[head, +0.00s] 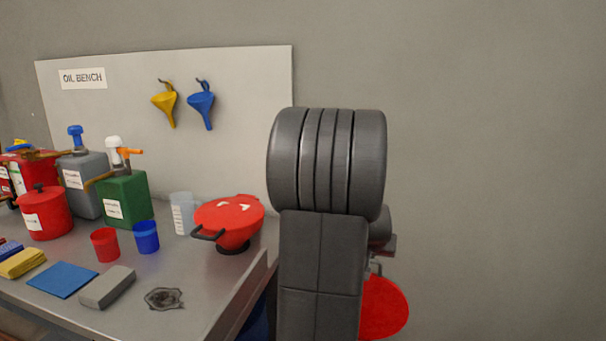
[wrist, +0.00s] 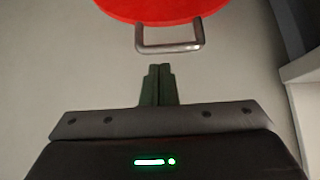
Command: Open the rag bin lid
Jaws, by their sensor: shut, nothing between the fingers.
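The round red rag bin lid (head: 385,308) is at the lower right in the head view, partly hidden behind my arm. In the wrist view the lid (wrist: 160,9) is at the top, with a grey metal loop handle (wrist: 170,48) sticking out from its near edge. My gripper (wrist: 159,68) is shut and empty, its dark green fingertips together just short of the handle, with a small gap showing. In the head view my gripper is mostly hidden by my arm. The bin's body is hidden, and I cannot tell whether the lid is raised.
The steel oil bench (head: 215,285) stands on the left, holding a red pot (head: 45,213), a green pump can (head: 126,200), cups and a red funnel-like bowl (head: 230,218). Something dark blue (head: 256,318) shows below its right edge. The wall at right is bare.

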